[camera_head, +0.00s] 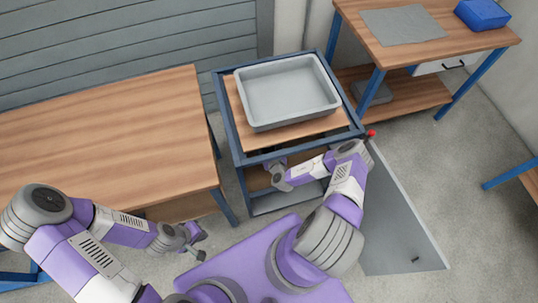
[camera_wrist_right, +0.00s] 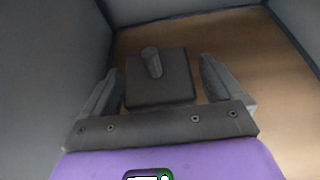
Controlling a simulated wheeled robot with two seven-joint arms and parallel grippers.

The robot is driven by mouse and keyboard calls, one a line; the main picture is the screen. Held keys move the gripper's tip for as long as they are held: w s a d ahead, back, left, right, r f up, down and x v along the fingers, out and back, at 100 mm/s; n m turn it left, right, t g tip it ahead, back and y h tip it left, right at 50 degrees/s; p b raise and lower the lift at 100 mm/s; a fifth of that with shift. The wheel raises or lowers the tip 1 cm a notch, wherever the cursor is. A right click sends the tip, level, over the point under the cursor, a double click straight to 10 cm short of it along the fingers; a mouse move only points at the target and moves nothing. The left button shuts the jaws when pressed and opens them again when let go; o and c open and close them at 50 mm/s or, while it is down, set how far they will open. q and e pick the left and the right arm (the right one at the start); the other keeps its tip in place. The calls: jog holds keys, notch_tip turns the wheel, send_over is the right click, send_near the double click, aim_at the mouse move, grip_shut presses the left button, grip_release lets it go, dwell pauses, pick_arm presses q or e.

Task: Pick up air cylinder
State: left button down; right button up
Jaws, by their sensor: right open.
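In the right wrist view a dark grey square block with a short round stub on top, which looks like the air cylinder (camera_wrist_right: 160,90), rests on a wooden shelf. My right gripper (camera_wrist_right: 160,66) is open, with one finger to each side of the block and gaps showing on both sides. In the head view my right arm reaches into the open blue-framed cabinet (camera_head: 237,140), and the cabinet top hides the block there. My left gripper (camera_head: 203,245) is open and empty over the floor, near the front of the left table.
A grey tray (camera_head: 288,122) sits on the cabinet top. The grey door (camera_head: 400,220) is swung open at right. Wooden tables (camera_head: 100,130) stand left and at back right (camera_head: 440,50).

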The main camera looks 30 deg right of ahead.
jog(key=shift+c, duration=0.2)
grip_shut()
jog(key=shift+w+r, duration=0.1)
jog(key=shift+r, duration=0.1)
